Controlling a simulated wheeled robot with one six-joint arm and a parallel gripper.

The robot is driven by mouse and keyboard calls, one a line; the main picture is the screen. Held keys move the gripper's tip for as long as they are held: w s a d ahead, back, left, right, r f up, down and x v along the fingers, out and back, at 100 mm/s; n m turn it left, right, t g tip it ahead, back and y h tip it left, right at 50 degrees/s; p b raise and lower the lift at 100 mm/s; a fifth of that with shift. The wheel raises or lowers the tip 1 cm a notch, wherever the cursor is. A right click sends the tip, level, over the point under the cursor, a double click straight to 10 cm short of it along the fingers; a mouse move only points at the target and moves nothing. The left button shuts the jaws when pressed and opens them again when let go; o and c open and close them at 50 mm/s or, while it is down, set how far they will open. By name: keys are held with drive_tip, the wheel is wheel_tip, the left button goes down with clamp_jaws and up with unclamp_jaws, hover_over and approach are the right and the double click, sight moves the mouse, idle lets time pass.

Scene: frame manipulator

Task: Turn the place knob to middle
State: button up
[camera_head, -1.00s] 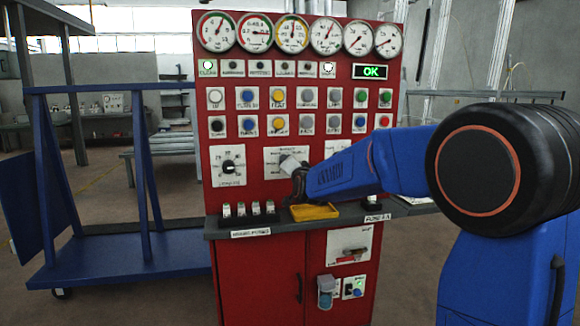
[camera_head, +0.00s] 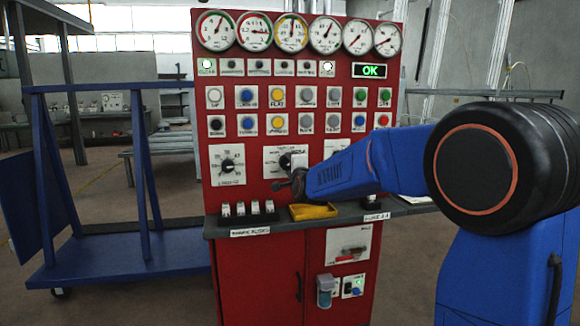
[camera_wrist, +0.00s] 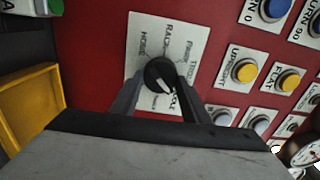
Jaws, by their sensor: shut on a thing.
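The place knob (camera_wrist: 160,75) is a round black knob with a white mark, on a white label plate (camera_wrist: 148,35) with several printed words around it. In the wrist view the mark lies toward the knob's lower right side. My gripper (camera_wrist: 159,85) is shut on the knob, with one dark finger on each side of it. The small print is hard to read.
The red panel (camera_head: 248,190) carries another dial knob (camera_head: 228,165), rows of buttons and gauges. A yellow tray (camera_head: 314,212) stands on the ledge below, near my gripper. A green OK display (camera_head: 370,71) is lit. A blue trolley (camera_head: 120,262) stands at the left.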

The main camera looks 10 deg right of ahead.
drive_tip(key=shift+f, duration=0.1)
idle(0.4)
drive_tip(key=o, duration=1.1)
drive_tip(key=shift+s, duration=0.1)
drive_tip(key=s, duration=1.7)
drive_tip(key=shift+s, duration=0.15)
